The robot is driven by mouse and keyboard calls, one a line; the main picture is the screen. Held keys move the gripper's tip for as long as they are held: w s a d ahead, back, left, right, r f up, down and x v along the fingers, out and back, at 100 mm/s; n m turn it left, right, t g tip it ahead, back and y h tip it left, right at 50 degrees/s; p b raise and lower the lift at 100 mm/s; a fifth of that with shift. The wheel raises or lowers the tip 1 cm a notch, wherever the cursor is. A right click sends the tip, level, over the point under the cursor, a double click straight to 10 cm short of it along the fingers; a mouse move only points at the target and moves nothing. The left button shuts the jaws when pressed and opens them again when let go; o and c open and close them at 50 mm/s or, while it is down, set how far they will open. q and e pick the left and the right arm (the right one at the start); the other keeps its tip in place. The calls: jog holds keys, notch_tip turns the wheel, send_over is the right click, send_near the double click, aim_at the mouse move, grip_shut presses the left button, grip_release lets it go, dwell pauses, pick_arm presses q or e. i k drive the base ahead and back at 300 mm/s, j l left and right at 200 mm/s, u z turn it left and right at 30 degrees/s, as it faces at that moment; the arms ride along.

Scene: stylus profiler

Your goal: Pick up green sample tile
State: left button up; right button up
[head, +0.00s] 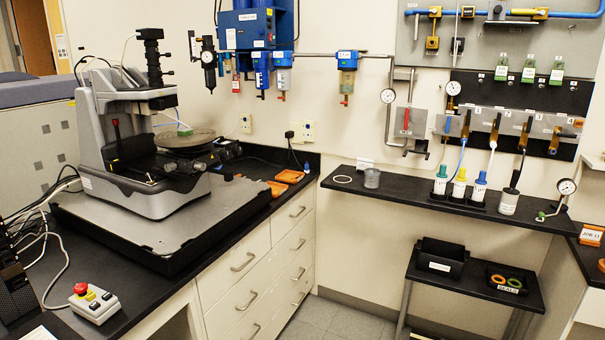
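A small green tile (184,132) lies on the round grey stage (205,138) of the stylus profiler (135,175), towards the stage's back left. It is small in the head view, and the profiler's measuring head (152,60) rises beside and above it on the left. Neither of my grippers shows in the head view.
The profiler stands on a grey slab (165,235) on the black bench. A control box with a red button (95,302) and cables lie at front left. Orange trays (290,176) sit at the bench's back right. A shelf (440,205) holds colored-top bottles; floor shows between.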

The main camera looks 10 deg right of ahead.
aim_at(184, 132)
jog(key=i+l, duration=0.5)
jog(key=i+l+u, duration=0.15)
jog(key=i+l, duration=0.8)
jog(key=l, duration=0.2)
jog(key=i+l+u, duration=0.1)
jog(key=i+l, duration=0.35)
jog(key=l, duration=0.1)
